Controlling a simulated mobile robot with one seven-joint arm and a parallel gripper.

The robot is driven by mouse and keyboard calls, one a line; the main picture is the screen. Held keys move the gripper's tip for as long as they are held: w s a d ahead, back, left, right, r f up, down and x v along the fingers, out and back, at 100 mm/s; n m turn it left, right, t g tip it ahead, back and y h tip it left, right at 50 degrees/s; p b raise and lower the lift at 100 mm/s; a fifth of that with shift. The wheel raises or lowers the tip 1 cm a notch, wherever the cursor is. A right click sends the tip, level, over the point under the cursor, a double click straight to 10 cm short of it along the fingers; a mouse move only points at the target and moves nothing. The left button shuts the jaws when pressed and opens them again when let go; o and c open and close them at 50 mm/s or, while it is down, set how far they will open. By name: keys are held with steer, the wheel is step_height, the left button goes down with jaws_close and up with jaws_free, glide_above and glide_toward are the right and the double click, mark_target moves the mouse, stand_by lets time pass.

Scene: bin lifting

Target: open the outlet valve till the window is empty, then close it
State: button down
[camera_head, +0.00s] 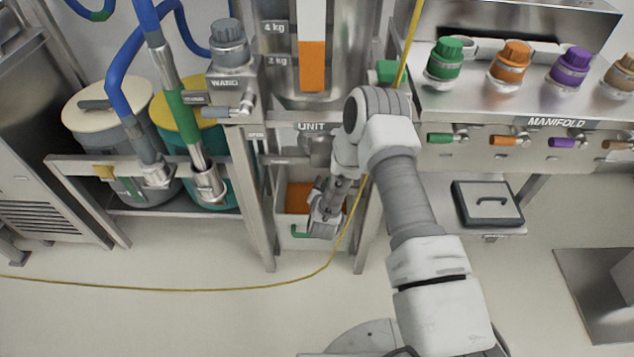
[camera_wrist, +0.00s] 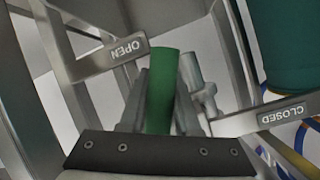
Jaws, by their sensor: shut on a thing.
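The outlet valve's green lever (camera_wrist: 160,90) is between my fingers (camera_wrist: 160,122) in the wrist view; my gripper is shut on it. The lever points up in that picture, close beside the OPEN plate (camera_wrist: 122,50) and farther from the CLOSED plate (camera_wrist: 285,115). In the head view my gripper (camera_head: 322,226) is low under the unit, and my arm hides the valve. The window (camera_head: 312,66) shows orange in its lower part and white above. The orange's top edge lies between the 2 kg and 4 kg marks.
A pale bin (camera_head: 286,224) with orange material (camera_head: 300,197) inside and a green handle (camera_head: 300,235) stands under the unit, beside my gripper. A yellow cable (camera_head: 330,262) hangs past my arm to the floor. The manifold (camera_head: 555,123) is at right; the floor in front is open.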

steer(key=shift+s+d+f+n+h+b, duration=0.15)
steer(key=shift+d+n+h+b, duration=0.15)
steer(key=shift+d+n+h, duration=0.55)
steer(key=shift+w+d+f+n+h+b, duration=0.15)
steer(key=shift+d+n+h+b, duration=0.1)
steer(key=shift+d+n+h, duration=0.6)
steer(key=shift+s+d+y, duration=0.1)
steer(key=shift+d+y, duration=0.15)
steer(key=shift+y, duration=0.05)
steer(key=c, duration=0.6)
jaws_free()
steer(key=p+v, duration=0.4)
steer(key=v, duration=1.3)
steer(key=shift+s+a+p, duration=0.1)
steer(key=shift+s+p, duration=0.15)
steer(key=shift+p, duration=0.1)
